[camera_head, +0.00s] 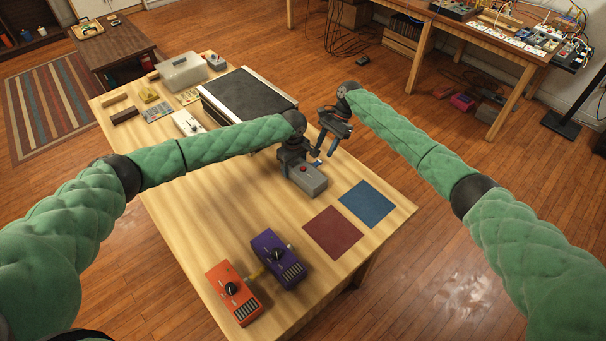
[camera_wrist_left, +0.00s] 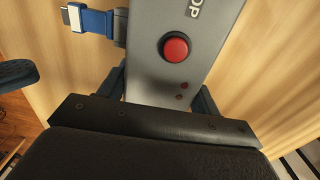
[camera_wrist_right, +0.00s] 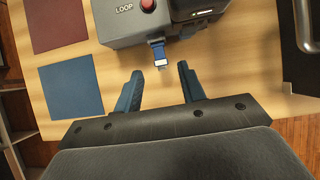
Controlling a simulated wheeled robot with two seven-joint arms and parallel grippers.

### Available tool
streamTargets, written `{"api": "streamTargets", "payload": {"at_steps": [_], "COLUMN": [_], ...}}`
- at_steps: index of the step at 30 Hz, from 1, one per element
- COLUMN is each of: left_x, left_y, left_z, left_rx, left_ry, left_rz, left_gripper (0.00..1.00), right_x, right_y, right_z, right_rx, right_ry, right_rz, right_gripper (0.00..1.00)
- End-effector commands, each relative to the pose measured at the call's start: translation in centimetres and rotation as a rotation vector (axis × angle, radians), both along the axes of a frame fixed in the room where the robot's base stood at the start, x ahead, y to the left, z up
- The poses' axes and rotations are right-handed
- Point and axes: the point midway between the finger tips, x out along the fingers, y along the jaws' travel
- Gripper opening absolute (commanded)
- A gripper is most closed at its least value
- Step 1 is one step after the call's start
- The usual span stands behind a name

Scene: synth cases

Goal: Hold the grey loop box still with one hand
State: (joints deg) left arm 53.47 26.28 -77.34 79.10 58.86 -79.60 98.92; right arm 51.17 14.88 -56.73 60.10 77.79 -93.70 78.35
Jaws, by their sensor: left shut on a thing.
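The grey loop box (camera_head: 314,182) sits on the wooden table, with a red button on top; it also shows in the left wrist view (camera_wrist_left: 215,55) and the right wrist view (camera_wrist_right: 125,27). My left gripper (camera_wrist_left: 158,92) is shut on it, one finger along each side. A small blue piece (camera_wrist_right: 158,52) with a pale metal-looking end sticks out from the box's side; it also shows in the left wrist view (camera_wrist_left: 95,21). My right gripper (camera_wrist_right: 159,84) is open and empty, its fingers pointing at the blue piece, a short gap away.
An orange pedal (camera_head: 233,291) and a purple pedal (camera_head: 279,259) stand near the front edge. A black-topped case (camera_head: 246,94) and several small items occupy the far end.

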Motion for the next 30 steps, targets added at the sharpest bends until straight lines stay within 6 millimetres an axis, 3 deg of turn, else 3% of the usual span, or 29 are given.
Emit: {"api": "streamTargets", "payload": {"at_steps": [13, 25, 30], "left_x": [0.0, 0.0, 0.0], "left_y": [0.0, 0.0, 0.0], "left_z": [0.0, 0.0, 0.0], "left_rx": [0.001, 0.001, 0.001], "left_ry": [0.001, 0.001, 0.001], "left_rz": [0.000, 0.000, 0.000], "left_gripper": [0.36, 0.36, 0.36], "right_x": [-1.9, -2.2, -2.2], "right_y": [1.9, 2.1, 2.0], "right_z": [-4.4, -5.0, -5.0], "right_rx": [0.001, 0.001, 0.000], "right_ry": [-0.001, -0.001, -0.002], "right_rz": [0.000, 0.000, 0.000], "right_gripper": [0.40, 0.40, 0.07]}}
